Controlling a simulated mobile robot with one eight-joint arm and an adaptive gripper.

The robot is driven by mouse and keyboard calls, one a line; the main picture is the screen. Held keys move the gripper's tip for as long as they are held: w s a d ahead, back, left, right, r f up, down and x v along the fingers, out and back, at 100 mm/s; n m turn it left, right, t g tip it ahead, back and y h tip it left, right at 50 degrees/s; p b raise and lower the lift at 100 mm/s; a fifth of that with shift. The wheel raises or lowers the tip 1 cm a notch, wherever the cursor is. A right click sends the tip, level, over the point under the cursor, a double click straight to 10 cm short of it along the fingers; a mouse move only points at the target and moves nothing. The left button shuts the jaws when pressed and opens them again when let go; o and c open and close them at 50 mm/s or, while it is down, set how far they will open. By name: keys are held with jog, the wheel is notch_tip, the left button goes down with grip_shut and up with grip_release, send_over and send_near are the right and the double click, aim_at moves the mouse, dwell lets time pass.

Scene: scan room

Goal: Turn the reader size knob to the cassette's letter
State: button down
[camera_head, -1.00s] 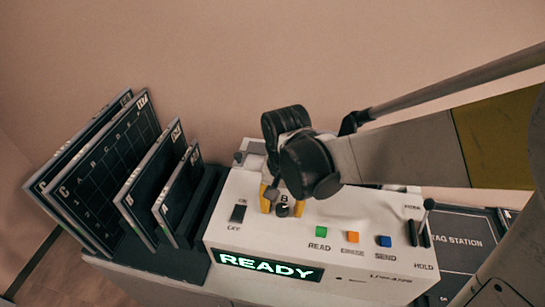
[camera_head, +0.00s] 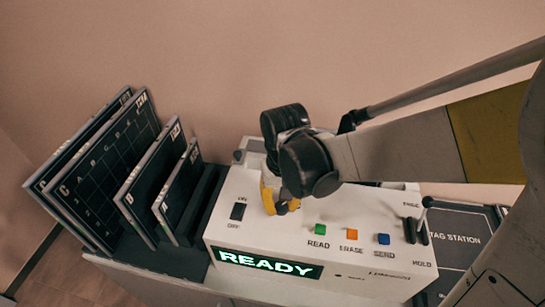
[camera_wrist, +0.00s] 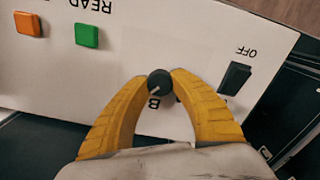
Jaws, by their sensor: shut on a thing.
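The reader (camera_head: 350,215) is a white console with a lit READY display (camera_head: 268,264). Its black size knob (camera_wrist: 160,83) stands between the yellow fingers of my gripper (camera_wrist: 159,80) in the wrist view. My gripper (camera_head: 280,207) is shut on the knob. A light pointer line on the knob slants toward the bottom of the wrist view, near a printed letter B (camera_wrist: 154,103). Other letters of the dial are hidden by my fingers. Several dark cassettes (camera_head: 108,170) stand in a rack at the left; one shows a C at its edge.
An ON/OFF rocker switch (camera_head: 238,211) sits left of the knob. Green READ (camera_head: 320,229), orange ERASE (camera_head: 352,234) and blue SEND (camera_head: 384,239) buttons sit to its right. A lever (camera_head: 424,218) stands farther right, near a dark tag station (camera_head: 462,235).

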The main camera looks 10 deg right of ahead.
aim_at(281, 205)
jog(key=n, duration=0.3)
jog(key=shift+n, duration=2.2)
jog(key=c, duration=1.1)
grip_release()
jog(key=shift+o, duration=0.2)
jog(key=shift+r, duration=0.1)
notch_tip(281, 205, up, 12)
